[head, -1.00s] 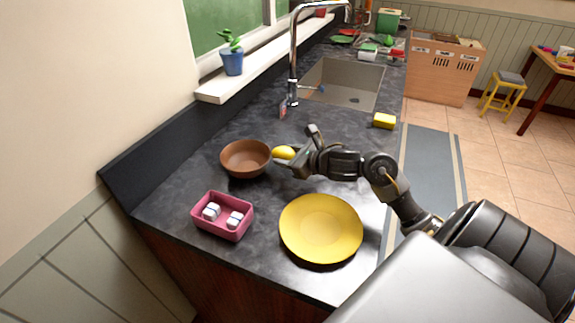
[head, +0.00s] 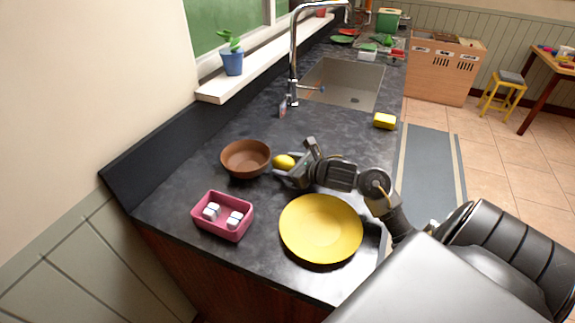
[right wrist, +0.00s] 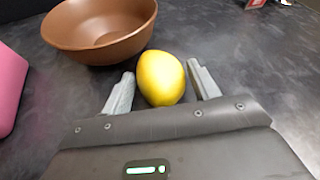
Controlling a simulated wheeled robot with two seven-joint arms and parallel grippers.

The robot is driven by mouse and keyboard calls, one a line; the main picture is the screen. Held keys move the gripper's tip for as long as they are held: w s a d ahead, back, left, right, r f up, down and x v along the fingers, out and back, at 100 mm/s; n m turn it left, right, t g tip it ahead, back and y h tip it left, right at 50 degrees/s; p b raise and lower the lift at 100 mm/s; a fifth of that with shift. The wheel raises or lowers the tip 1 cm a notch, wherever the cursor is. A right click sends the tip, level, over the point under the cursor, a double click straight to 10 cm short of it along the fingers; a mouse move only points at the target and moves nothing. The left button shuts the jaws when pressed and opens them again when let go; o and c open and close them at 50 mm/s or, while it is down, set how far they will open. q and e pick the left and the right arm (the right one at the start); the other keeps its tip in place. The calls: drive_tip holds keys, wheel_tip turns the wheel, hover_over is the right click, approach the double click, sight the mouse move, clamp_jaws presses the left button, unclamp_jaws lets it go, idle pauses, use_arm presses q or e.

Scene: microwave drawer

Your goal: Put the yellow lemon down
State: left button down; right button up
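The yellow lemon (head: 284,162) rests on the dark counter just right of the brown bowl (head: 246,158). In the right wrist view the lemon (right wrist: 162,78) sits between the two fingers of my right gripper (right wrist: 163,85). Narrow gaps show on both sides of it, so the fingers are open around it. In the head view my right gripper (head: 289,165) is low over the counter at the lemon's right side. The bowl (right wrist: 100,28) is empty and stands beyond the lemon in the wrist view. My left gripper is in neither view.
A yellow plate (head: 320,228) lies in front of my right arm. A pink container (head: 222,233) with white blocks stands at the front left. The sink (head: 343,84), faucet (head: 293,50) and yellow sponge (head: 384,121) are behind. Clear counter lies between bowl and sink.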

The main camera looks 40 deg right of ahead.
drive_tip(key=shift+o, duration=0.7)
drive_tip(key=shift+r, duration=0.1)
drive_tip(key=shift+r+p, duration=0.2)
drive_tip(key=shift+p, duration=0.1)
drive_tip(key=b+v, duration=0.1)
drive_tip(key=v, duration=0.9)
drive_tip(key=shift+s+f, duration=0.1)
drive_tip(key=shift+s, duration=0.2)
drive_tip(key=shift+s+d+r, duration=0.1)
drive_tip(key=shift+s+r, duration=0.25)
drive_tip(key=shift+s, duration=0.25)
